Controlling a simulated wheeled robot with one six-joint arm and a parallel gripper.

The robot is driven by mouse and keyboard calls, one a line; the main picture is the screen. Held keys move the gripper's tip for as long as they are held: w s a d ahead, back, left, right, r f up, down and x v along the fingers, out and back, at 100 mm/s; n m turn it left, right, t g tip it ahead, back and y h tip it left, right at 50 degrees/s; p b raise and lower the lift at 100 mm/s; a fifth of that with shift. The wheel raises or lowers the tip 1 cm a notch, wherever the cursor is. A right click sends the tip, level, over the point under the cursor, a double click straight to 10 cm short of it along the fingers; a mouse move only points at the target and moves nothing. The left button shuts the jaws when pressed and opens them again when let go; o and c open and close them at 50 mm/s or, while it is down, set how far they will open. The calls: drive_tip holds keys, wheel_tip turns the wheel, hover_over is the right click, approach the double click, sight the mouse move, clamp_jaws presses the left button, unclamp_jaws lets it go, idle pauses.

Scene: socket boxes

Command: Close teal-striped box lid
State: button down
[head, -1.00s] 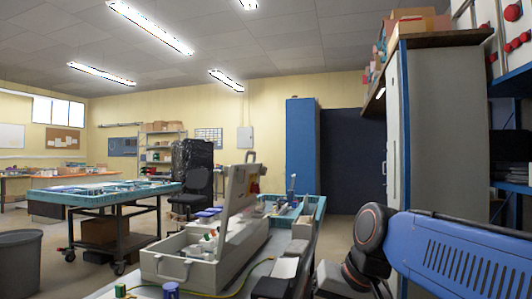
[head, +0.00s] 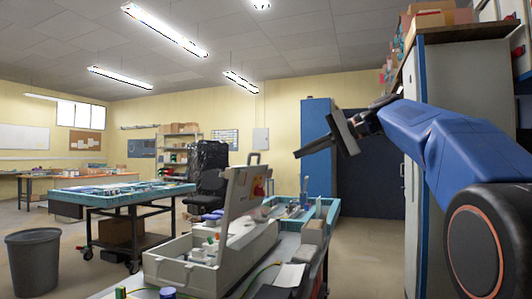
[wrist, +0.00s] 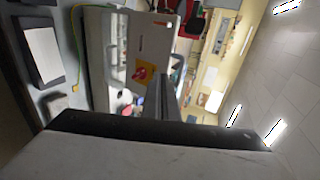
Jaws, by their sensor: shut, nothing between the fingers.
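A light grey box (head: 185,275) stands on the bench in the head view, with small parts inside. Its lid (head: 238,200) is open and stands nearly upright, with a handle on its top edge. I cannot make out a teal stripe on it. A red knob on a yellow plate (head: 259,187) is on the lid; it also shows in the wrist view (wrist: 143,72). My gripper (head: 298,154) is raised in the air to the right of the lid and above it, apart from it. Its fingers (wrist: 167,85) are together and empty in the wrist view.
A teal-edged tray (head: 325,212) with parts lies behind the box. A yellow-green cable (head: 262,274) and dark blocks lie on the bench at right. A grey cabinet (head: 455,100) stands close to my arm. The air between gripper and lid looks clear.

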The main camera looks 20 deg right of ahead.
wheel_tip(320, 180, up, 4)
drive_tip(key=w+d+f, duration=0.1)
drive_tip(key=w+d, duration=0.1)
approach(256, 155)
drive_tip(key=f+x, duration=0.1)
drive_tip(key=x, duration=0.4)
drive_tip(key=shift+w+a+r+y, duration=0.15)
drive_tip(key=shift+a+y, duration=0.25)
